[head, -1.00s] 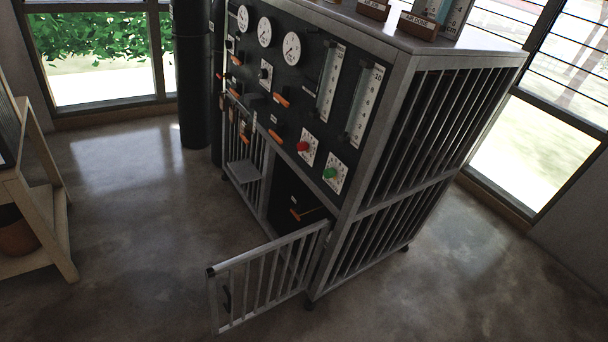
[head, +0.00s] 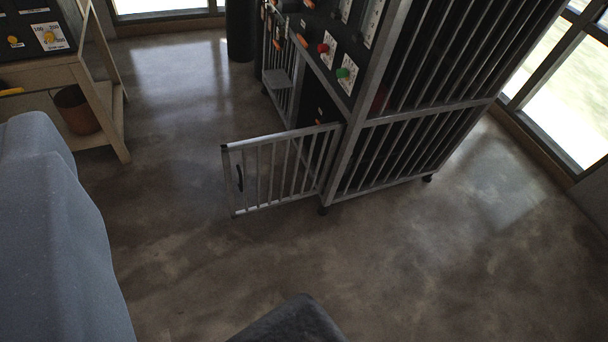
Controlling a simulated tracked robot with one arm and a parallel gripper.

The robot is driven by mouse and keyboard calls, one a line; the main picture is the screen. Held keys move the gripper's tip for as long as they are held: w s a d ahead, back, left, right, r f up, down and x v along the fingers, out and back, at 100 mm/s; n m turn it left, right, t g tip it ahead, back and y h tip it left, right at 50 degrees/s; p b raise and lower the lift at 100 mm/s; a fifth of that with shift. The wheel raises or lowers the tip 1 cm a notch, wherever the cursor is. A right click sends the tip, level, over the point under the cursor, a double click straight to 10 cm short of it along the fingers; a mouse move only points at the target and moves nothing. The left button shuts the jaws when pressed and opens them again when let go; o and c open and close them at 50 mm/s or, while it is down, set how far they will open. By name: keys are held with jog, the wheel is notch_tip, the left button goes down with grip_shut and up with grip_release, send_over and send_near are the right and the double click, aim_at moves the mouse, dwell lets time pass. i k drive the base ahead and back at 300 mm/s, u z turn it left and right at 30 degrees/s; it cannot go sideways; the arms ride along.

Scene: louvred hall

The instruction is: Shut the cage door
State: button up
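The cage door (head: 282,168) is a low grey barred gate at the foot of the barred cabinet (head: 405,150). It stands swung open, out from the cabinet's front, hinged at the near front corner post. A dark handle (head: 240,178) sits near its free end, at the left. The opening behind it is partly hidden by the door; a dark interior with an orange lever (head: 319,121) shows above its top rail. My gripper's fingers are not in view. Grey parts at the left and bottom edges look like my own arm or body.
A wooden stand (head: 112,100) with a dark panel and a brown pot (head: 78,109) is at the upper left. The cabinet panel carries a red and a green knob (head: 342,73). The concrete floor (head: 190,255) before and left of the door is clear. Windows line the right wall.

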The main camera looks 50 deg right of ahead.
aim_at(338, 127)
jog(key=z, duration=1.05)
jog(key=i, duration=1.05)
jog(key=u, duration=1.55)
jog(key=k, duration=1.25)
jog(key=z, duration=0.95)
